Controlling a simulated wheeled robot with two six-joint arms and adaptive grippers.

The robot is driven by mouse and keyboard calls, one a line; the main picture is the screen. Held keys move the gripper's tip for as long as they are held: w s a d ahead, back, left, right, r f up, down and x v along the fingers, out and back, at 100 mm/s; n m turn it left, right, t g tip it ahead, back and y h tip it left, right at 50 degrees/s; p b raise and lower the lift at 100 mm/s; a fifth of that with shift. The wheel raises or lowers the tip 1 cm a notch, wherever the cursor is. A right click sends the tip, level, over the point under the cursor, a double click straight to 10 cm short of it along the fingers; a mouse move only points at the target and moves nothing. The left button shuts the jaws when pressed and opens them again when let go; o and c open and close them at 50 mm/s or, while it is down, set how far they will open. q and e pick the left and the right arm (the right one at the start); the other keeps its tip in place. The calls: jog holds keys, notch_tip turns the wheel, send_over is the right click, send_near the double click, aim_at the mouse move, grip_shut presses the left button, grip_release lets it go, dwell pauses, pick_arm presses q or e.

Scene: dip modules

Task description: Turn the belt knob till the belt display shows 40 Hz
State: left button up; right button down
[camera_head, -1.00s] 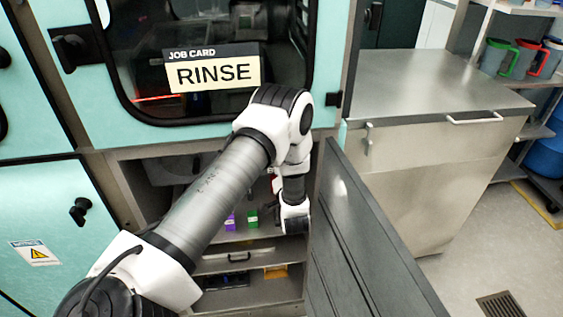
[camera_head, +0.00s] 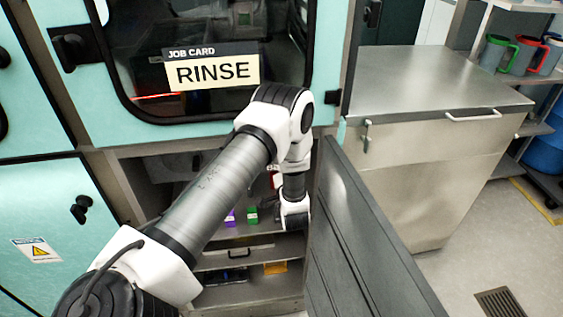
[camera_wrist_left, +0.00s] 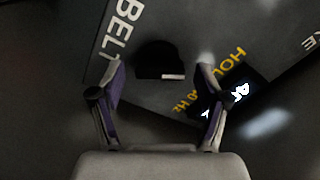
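The belt knob (camera_wrist_left: 160,58) is black, with a pale mark at its near edge, on a dark panel (camera_wrist_left: 85,20) lettered BELT in the left wrist view. A lit display (camera_wrist_left: 240,90) with white characters is to its right; a finger partly covers it and I cannot read its value. Yellow print (camera_wrist_left: 230,62) beside it reads HOLD and 40 Hz, partly covered. My left gripper (camera_wrist_left: 160,67) is open, its fingers on either side of the knob with visible gaps. In the head view the arm reaches into the open cabinet and the fingers are hidden. My right gripper is not in view.
An open grey door (camera_head: 365,240) stands right of my left arm. A RINSE job card (camera_head: 212,72) is on the window above. A steel counter (camera_head: 430,85) is at right.

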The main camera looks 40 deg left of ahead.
pick_arm(q)
jog(key=v, duration=1.2)
jog(key=s+d+f+m+g+h, duration=0.1)
jog(key=s+d+f+g+h, duration=0.3)
jog(key=s+f+h, duration=0.6)
jog(key=s+d+f+n+g+h, duration=0.1)
jog(key=s+d+f+g+h, duration=0.1)
jog(key=s+d, duration=0.3)
jog(key=s+d+f+n+g+h, duration=0.2)
jog(key=s+d+f+g, duration=0.2)
jog(key=s, duration=0.6)
jog(key=shift+s+d+f+g, duration=0.3)
jog(key=shift+d+g, duration=0.4)
jog(key=shift+d, duration=0.35)
